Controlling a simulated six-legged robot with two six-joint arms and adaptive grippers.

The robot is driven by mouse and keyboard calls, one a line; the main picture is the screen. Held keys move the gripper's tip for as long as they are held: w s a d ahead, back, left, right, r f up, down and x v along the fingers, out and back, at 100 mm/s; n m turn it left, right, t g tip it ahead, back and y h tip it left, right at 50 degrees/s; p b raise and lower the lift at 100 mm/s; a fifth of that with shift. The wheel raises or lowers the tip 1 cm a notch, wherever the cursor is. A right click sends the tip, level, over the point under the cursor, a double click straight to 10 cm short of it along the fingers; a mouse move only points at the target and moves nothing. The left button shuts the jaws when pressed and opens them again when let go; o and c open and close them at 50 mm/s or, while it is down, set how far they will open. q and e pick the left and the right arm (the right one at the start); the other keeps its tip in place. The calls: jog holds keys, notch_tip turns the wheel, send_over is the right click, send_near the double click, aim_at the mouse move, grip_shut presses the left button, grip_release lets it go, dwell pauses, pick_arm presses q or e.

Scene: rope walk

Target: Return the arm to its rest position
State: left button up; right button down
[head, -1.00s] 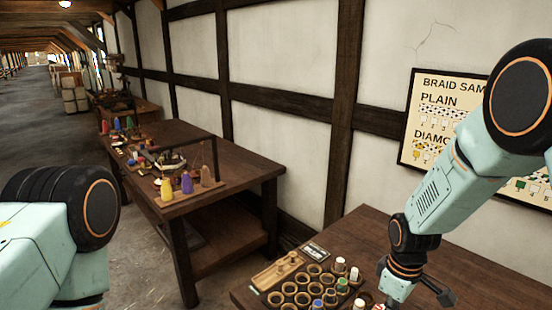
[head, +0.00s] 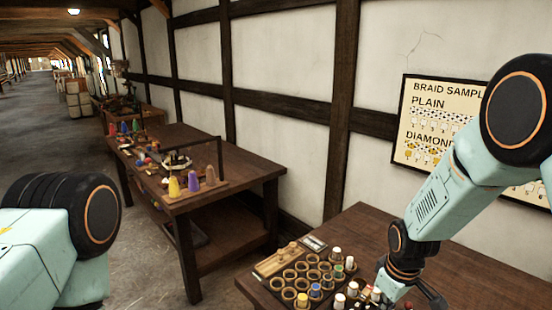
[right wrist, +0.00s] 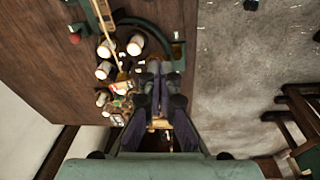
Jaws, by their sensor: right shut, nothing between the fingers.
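My right arm comes in from the right in the head view and reaches down over the near table (head: 468,262). Its right gripper (head: 432,297) is partly cut off by the bottom edge. In the right wrist view, the dark fingers of this gripper (right wrist: 155,78) are together with nothing between them. White-topped bobbins (right wrist: 135,45) lie beside the fingers, over the wooden tabletop (right wrist: 45,60). Of my left arm only a link and a joint show at the left of the head view; its gripper is out of frame.
A rack with round holes (head: 290,275) holds several bobbins on the near table, close to my right wrist. A second table (head: 235,165) carries coloured cones (head: 192,181). A braid sample board (head: 412,130) hangs on the wall. Open floor (head: 45,130) lies at left.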

jog(key=s+a+f+m+g+b, duration=0.1)
jog(key=s+f+m+b, duration=0.6)
jog(key=s+f+b, duration=1.6)
jog(key=s+f, duration=1)
jog(key=f, duration=0.2)
jog(key=shift+s+a+f, duration=0.2)
jog(key=shift+s+f, duration=0.05)
jog(key=shift+f, duration=0.05)
